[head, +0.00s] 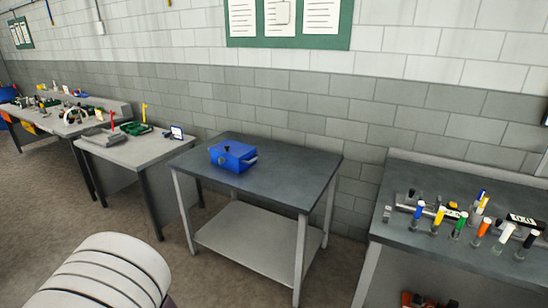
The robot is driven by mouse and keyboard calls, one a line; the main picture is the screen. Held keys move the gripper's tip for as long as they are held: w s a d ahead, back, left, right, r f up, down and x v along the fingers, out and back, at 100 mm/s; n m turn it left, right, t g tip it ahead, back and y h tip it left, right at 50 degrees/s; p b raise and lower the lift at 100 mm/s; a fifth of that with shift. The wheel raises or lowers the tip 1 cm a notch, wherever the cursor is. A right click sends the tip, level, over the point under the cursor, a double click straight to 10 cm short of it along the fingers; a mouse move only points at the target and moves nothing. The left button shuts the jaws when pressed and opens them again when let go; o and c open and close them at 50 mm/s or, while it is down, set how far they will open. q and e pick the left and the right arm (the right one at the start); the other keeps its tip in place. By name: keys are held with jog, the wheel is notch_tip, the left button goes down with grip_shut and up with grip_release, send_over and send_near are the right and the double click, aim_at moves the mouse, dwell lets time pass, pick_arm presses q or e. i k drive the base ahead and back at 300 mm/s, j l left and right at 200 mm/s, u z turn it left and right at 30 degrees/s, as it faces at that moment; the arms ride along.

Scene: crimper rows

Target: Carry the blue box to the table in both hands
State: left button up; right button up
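The blue box (232,157) rests on a dark-topped table (277,172) with a lower shelf, in the middle of the head view. It sits toward the left part of the tabletop. A pale handle shows on its right side and a small dark part on its front. Neither of my grippers is in view, and nothing is touching the box.
A grey workbench with circuit boards (137,128) stands left of the table, with another cluttered bench (60,115) beyond. At the right is a bench with several coloured-handled tools (460,223). A rounded pale object (105,272) is at lower left. Floor shows between.

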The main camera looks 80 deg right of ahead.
aim_at(139, 150)
jog(key=z, duration=2.6)
jog(key=i+j+z, duration=0.15)
jog(key=i, duration=0.3)
jog(key=i+j+z, duration=0.15)
jog(key=i+j, duration=0.2)
jog(key=i+j+z, duration=0.2)
jog(key=i+j, duration=0.15)
jog(key=i+j+z, duration=0.15)
jog(key=i+j, duration=0.2)
jog(key=i+j+z, duration=0.15)
jog(key=i+j, duration=0.3)
jog(key=i+j+z, duration=0.15)
jog(key=i+j, duration=0.2)
jog(key=j, duration=0.15)
jog(key=i+j+z, duration=0.2)
jog(key=j, duration=0.3)
jog(key=i+j+z, duration=0.15)
jog(key=i+j, duration=0.2)
jog(key=j, duration=0.2)
